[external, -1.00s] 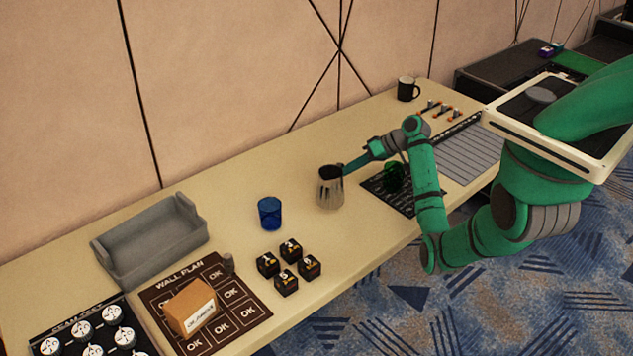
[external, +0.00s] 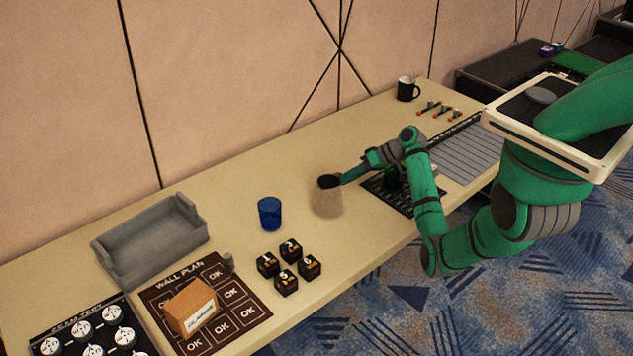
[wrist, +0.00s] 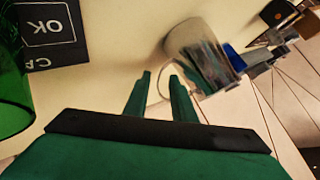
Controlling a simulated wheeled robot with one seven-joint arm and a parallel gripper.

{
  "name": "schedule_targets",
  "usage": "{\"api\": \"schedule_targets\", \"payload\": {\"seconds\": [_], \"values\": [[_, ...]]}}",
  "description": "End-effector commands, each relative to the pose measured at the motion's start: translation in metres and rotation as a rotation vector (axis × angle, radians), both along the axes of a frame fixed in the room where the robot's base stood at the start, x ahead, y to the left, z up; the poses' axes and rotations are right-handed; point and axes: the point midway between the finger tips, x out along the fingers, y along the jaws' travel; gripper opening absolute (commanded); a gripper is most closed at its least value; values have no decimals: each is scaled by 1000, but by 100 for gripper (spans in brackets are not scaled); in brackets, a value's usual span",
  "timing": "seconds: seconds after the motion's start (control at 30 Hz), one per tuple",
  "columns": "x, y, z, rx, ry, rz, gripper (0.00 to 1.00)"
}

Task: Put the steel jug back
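The steel jug (external: 328,200) stands upright on the bare table, between the blue cup and the dark printed mat. In the wrist view the jug (wrist: 205,52) is just ahead of the fingertips, with a thin handle loop curving towards them. My gripper (wrist: 160,76) has its two fingers apart, with part of the handle loop showing between or just beyond them; I cannot tell whether they touch it. In the external view my gripper (external: 346,178) reaches the jug from the right and its fingers are hard to make out.
A green glass (wrist: 14,95) is close on the left in the wrist view, by the dark mat (external: 407,205). A blue cup (external: 270,213) and several black cubes (external: 286,281) are to the left. A grey tray (external: 150,255) and a black mug (external: 407,90) are farther off.

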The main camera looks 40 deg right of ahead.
Motion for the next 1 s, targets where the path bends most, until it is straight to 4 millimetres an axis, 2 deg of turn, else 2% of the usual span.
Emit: {"api": "schedule_targets", "payload": {"seconds": [0.37,0.8,1.0], "values": [[-3,-4,6,0,0,-2,23],[-47,-49,57,-1,-1,-2,23],[-61,-62,73,0,-1,-1,23]]}}
